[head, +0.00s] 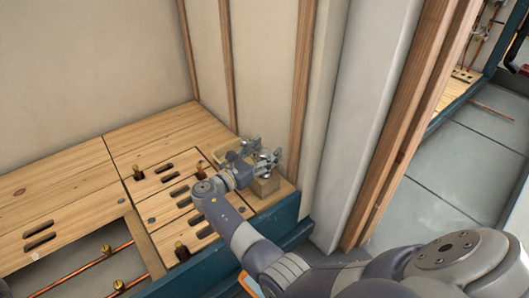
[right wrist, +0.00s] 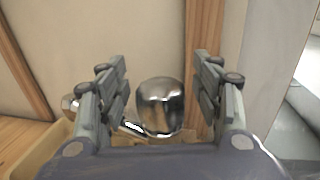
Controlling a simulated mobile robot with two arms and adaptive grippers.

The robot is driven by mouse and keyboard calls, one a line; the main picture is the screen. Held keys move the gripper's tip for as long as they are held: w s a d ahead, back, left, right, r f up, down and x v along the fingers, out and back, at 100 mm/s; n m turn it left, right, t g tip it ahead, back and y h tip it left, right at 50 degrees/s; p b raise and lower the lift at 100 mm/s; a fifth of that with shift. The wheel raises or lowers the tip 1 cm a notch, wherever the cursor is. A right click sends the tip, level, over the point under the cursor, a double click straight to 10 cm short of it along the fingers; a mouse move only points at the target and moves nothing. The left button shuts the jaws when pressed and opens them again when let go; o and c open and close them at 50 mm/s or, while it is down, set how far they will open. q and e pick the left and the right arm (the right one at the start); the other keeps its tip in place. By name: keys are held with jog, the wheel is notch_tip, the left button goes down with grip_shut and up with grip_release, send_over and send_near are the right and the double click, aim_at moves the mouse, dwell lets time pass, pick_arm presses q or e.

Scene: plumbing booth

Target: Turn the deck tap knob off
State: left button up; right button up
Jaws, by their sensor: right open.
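The deck tap's chrome knob (right wrist: 160,105) shows in the right wrist view between the two fingers of my right gripper (right wrist: 162,85). The fingers stand open, with a gap on each side of the knob. A second rounded chrome part (right wrist: 70,103) shows behind the left finger, and a thin chrome stem runs below the knob. My left gripper is not in view.
The wooden deck (head: 75,170) has slotted panels and several brass valve fittings. Copper pipes (head: 85,270) run in an opening at the front left. A blue edge beam (head: 283,212) borders the deck. A wall with wooden studs (head: 300,80) stands close behind the tap.

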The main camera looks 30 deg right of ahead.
aim_at(264, 150)
notch_tip(264, 150, up, 10)
jog(key=shift+f, duration=0.15)
dwell(0.3)
dwell(0.4)
